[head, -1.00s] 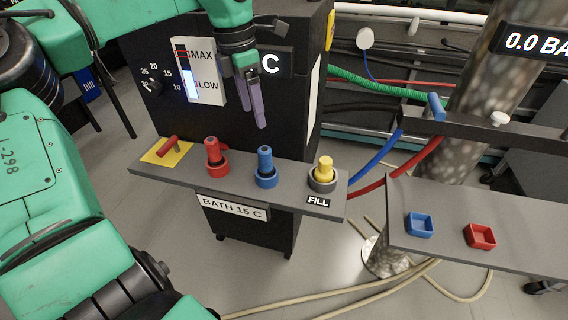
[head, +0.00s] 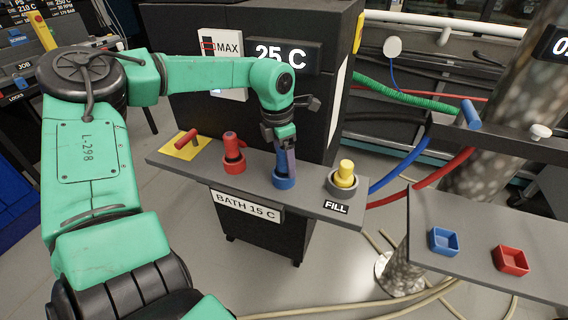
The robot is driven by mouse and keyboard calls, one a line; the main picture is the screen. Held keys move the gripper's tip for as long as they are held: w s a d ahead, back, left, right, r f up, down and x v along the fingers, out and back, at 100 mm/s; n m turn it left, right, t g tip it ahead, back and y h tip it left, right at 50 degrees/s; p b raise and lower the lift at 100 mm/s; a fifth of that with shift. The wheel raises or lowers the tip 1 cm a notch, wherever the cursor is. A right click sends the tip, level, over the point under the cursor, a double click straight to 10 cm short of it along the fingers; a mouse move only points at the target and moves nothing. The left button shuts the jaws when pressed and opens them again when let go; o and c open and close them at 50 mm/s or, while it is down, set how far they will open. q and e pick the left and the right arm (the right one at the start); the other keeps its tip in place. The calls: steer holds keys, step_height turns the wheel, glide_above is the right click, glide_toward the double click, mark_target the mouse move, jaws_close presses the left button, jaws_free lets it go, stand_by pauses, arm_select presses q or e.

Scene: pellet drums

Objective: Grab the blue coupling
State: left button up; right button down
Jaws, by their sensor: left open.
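The blue coupling (head: 281,181) stands upright in a blue ring on the grey shelf of the black bath unit, between the red coupling (head: 233,153) and the yellow fill plug (head: 344,174). My left gripper (head: 286,172) points down at the blue coupling from above. Its purple fingers are open and overlap the coupling's upper part in the head view. The gripper hides much of the coupling, and I cannot tell whether the fingers touch it. My right gripper is not in view.
A red lever on a yellow plate (head: 186,147) sits at the shelf's left end. A second grey shelf (head: 462,217) at right holds a blue tray (head: 443,241) and a red tray (head: 510,259). A blue handle (head: 470,114) and hoses are behind.

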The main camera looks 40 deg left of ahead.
arm_select(q)
steer(key=shift+f, duration=0.35)
jaws_close()
steer(key=shift+r, duration=0.1)
